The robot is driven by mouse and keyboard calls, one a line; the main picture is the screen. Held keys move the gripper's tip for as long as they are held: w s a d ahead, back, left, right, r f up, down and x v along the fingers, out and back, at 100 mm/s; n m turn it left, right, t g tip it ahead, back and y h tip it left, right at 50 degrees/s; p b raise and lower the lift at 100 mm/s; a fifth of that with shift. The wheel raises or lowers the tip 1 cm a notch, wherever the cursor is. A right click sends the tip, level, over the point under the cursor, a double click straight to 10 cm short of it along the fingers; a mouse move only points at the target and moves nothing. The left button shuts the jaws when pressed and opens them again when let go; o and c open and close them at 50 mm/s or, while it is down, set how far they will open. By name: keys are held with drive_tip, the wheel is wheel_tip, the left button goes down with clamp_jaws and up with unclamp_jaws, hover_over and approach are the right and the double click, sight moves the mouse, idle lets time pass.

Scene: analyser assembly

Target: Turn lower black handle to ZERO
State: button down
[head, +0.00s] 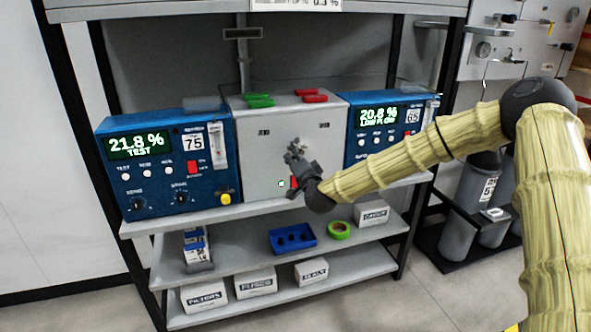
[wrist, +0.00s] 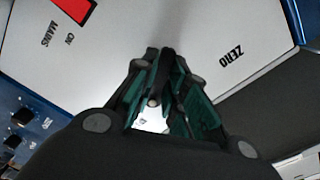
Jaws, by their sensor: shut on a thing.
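My gripper (head: 297,157) is in front of the light grey centre cabinet (head: 262,147). In the wrist view my gripper (wrist: 160,85) has its green-lined fingers closed around a narrow black handle (wrist: 166,60) at the cabinet's face. The fingers hide much of the handle, so its exact angle is hard to tell. The ZERO label (wrist: 232,57) is to the right of the fingers in the wrist view, apart from the handle. In the head view my gripper covers the handle.
A red switch part (wrist: 68,14) is beside the MAINS ON label. Blue analysers stand left (head: 165,160) and right (head: 390,125) of the cabinet. Red and green handles (head: 312,96) lie on its top. The lower shelf holds a blue tray (head: 292,238) and green tape (head: 340,230).

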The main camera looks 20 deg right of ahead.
drive_tip(key=m+b, duration=0.2)
drive_tip(key=m, duration=0.1)
drive_tip(key=shift+r+m+b, duration=0.15)
drive_tip(key=shift+m+b, duration=0.15)
drive_tip(key=shift+b, duration=0.05)
drive_tip(key=shift+a+r+m+b, duration=0.1)
drive_tip(key=shift+r+m+b, duration=0.35)
drive_tip(key=shift+m+b, duration=0.65)
drive_tip(key=c, duration=1.4)
unclamp_jaws()
drive_tip(key=shift+r, duration=0.1)
drive_tip(key=shift+c, duration=0.2)
drive_tip(key=shift+s, duration=0.1)
drive_tip(key=s, duration=1.1)
drive_tip(key=shift+s+d, duration=0.2)
drive_tip(key=shift+s, duration=0.2)
